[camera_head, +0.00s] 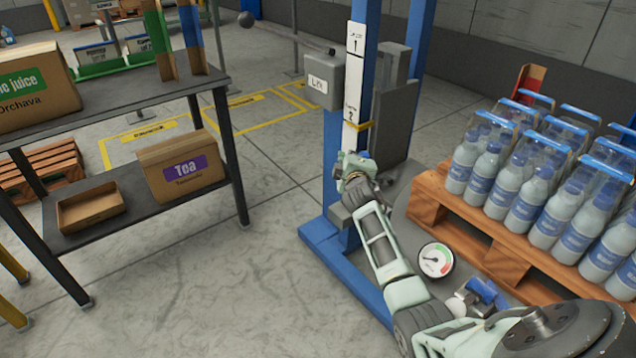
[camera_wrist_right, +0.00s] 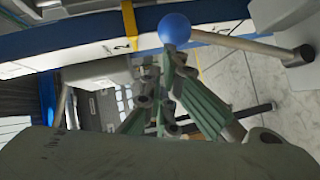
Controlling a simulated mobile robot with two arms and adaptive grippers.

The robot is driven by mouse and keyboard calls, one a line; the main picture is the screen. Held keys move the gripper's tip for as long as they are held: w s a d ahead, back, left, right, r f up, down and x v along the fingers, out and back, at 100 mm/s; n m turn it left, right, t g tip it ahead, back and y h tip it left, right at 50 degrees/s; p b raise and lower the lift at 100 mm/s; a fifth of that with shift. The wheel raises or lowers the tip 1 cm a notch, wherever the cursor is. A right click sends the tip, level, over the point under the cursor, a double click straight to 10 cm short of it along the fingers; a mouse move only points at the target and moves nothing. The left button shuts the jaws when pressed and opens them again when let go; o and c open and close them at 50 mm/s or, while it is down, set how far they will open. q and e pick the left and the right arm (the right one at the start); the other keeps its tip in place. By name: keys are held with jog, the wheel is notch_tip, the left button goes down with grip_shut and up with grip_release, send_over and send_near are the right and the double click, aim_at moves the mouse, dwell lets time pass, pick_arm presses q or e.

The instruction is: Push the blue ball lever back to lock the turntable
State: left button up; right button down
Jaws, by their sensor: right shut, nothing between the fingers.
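The blue ball (camera_wrist_right: 174,28) sits on the end of a lever rod (camera_wrist_right: 240,43), seen clearly in the right wrist view. In the head view only a small part of the ball (camera_head: 364,154) shows behind my right gripper (camera_head: 350,166), beside the blue post. My right gripper (camera_wrist_right: 163,70) is shut and empty, its fingertips close to the ball. I cannot tell whether they touch it. The grey round turntable (camera_head: 402,215) lies at the post's foot, partly under a wooden pallet. My left gripper is not in view.
The pallet (camera_head: 480,243) carries several packs of blue-labelled bottles (camera_head: 525,200), close to the right of my arm. A dark shelf (camera_head: 120,110) stands left; the floor between is clear.

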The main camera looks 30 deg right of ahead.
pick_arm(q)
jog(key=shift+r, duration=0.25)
pick_arm(e)
jog(key=shift+d, duration=0.5)
pick_arm(q)
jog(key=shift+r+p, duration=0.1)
jog(key=shift+p, duration=0.2)
pick_arm(e)
jog(key=shift+r, duration=0.1)
